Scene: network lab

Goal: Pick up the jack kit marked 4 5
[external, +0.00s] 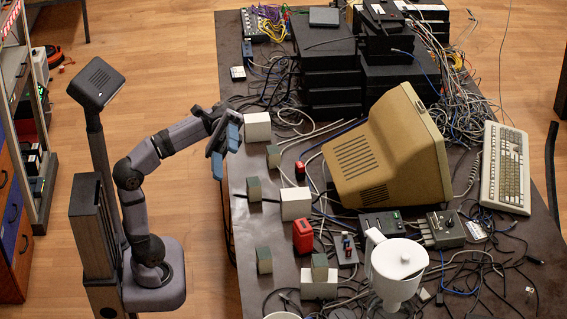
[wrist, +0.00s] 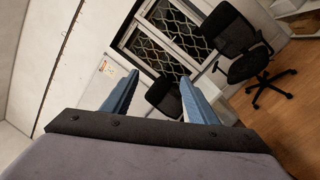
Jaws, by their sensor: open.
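Several small boxes stand along the table's left side in the external view; no mark 4 5 is readable on any, so I cannot tell which is the jack kit. There are white boxes (external: 296,206), grey-green blocks (external: 264,261) and a red box (external: 303,236). My gripper (external: 225,148) is raised near the table's left edge, close to the far white box (external: 257,127). Its blue fingers are apart, with nothing between them. In the wrist view my gripper (wrist: 159,78) faces the room, and no table object shows there.
A beige monitor (external: 360,160), keyboard (external: 505,168), stacked black devices (external: 325,75) and many loose cables crowd the table (external: 236,98). In the wrist view, office chairs (wrist: 245,45) and a barred window (wrist: 170,30) show.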

